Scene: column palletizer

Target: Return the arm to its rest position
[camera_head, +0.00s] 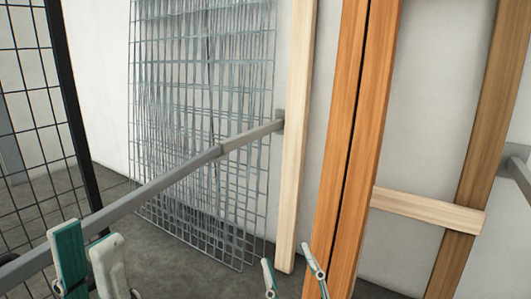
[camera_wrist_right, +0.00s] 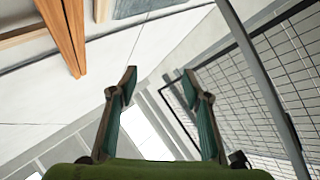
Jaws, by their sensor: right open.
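My right gripper (camera_head: 288,262) shows at the bottom centre of the head view, its two teal fingers apart. In the right wrist view the same gripper (camera_wrist_right: 159,82) is open, with nothing between its fingers. My left gripper (camera_head: 88,258) is at the bottom left of the head view. One teal and one pale finger stand close side by side, and its opening cannot be made out. The lower parts of both grippers are cut off by the frame.
A grey rail (camera_head: 170,178) crosses diagonally behind the left gripper. Wire mesh panels (camera_head: 190,100) lean at the wall. Orange wooden posts (camera_head: 338,150), a pale post (camera_head: 294,130) and a brown post (camera_head: 475,150) stand nearby. A black mesh fence (camera_head: 65,90) is at left.

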